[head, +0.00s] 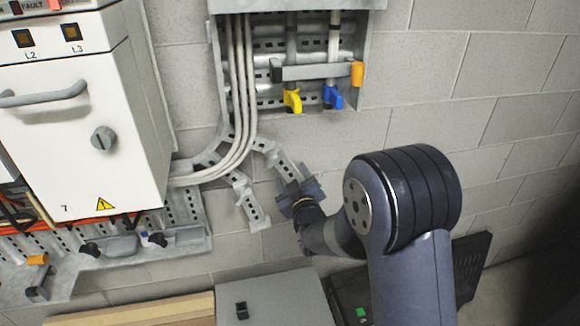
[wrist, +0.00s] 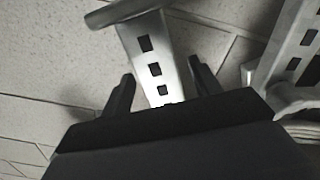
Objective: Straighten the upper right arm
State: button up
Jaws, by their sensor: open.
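The upper right arm (head: 285,161) is a short slotted grey metal arm. In the head view it slants down to the right from the cable bend, and its lower end is partly hidden by my gripper (head: 299,190). In the wrist view a slotted metal arm (wrist: 155,62) with a crosspiece at its end lies between my two dark fingers (wrist: 162,88). The fingers stand apart, one on each side of it, with a visible gap at each side. Part of the arm is hidden behind my gripper body.
Another slotted arm (head: 250,203) hangs lower left. Pale cables (head: 243,110) curve beside the arms toward the white cabinet (head: 80,130). Yellow (head: 292,100) and blue (head: 333,97) handles are above. A grey box (head: 275,300) stands below. The block wall at right is bare.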

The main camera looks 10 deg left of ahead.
aim_at(293, 178)
jog(key=shift+p+x, duration=0.35)
jog(key=shift+x, duration=1.3)
jog(key=shift+c, duration=0.2)
grip_shut()
